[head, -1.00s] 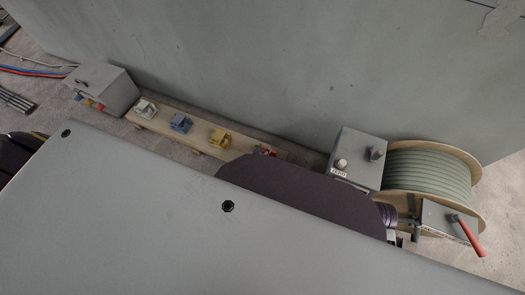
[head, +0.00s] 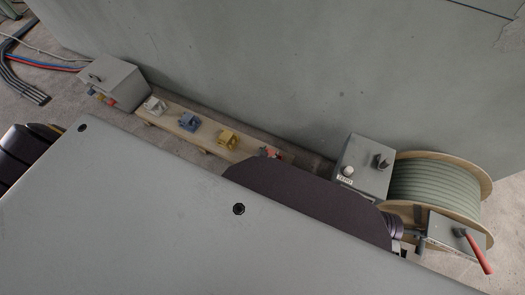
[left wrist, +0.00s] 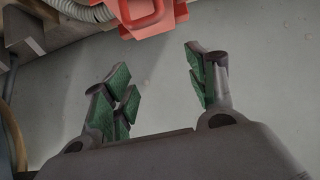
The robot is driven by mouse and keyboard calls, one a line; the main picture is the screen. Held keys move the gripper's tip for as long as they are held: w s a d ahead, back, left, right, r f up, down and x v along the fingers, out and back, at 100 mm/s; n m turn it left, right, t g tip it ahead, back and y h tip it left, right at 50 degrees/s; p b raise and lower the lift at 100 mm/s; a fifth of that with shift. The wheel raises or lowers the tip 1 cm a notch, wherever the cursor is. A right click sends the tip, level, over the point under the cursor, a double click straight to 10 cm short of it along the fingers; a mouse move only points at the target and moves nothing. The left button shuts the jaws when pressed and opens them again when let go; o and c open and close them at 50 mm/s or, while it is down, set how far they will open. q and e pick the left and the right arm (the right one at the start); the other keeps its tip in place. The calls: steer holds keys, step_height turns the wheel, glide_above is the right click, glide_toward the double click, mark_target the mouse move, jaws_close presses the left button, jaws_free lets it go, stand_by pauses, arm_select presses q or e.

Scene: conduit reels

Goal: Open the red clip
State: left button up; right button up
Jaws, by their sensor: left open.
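The red clip (head: 268,152) sits at the right end of a wooden board (head: 176,119) in the head view, partly hidden by a dark link of my arm. In the left wrist view the red clip (left wrist: 148,18) shows at the top edge, cut off by the frame, so I cannot tell whether it is open or shut. My left gripper (left wrist: 158,68) is open and empty, its green-padded fingers apart. The clip lies beyond the fingertips, and no contact shows. My right gripper cannot be made out.
White (head: 155,105), blue (head: 189,122) and yellow (head: 228,139) clips stand along the board. A grey box (head: 118,83) is at its left. Another grey box (head: 362,165), a conduit reel (head: 435,188) and a red lever (head: 477,250) are at the right. A grey wall (head: 290,70) stands behind.

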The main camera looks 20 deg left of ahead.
arm_select(q)
steer(key=shift+s+d+r, duration=0.15)
steer(key=shift+s+r, duration=0.15)
steer(key=shift+s, duration=0.2)
steer(key=v, duration=1)
steer(key=shift+s+a+r, duration=0.15)
steer(key=shift+s+a, duration=0.1)
steer(key=shift+s, duration=0.05)
stand_by(0.5)
stand_by(0.8)
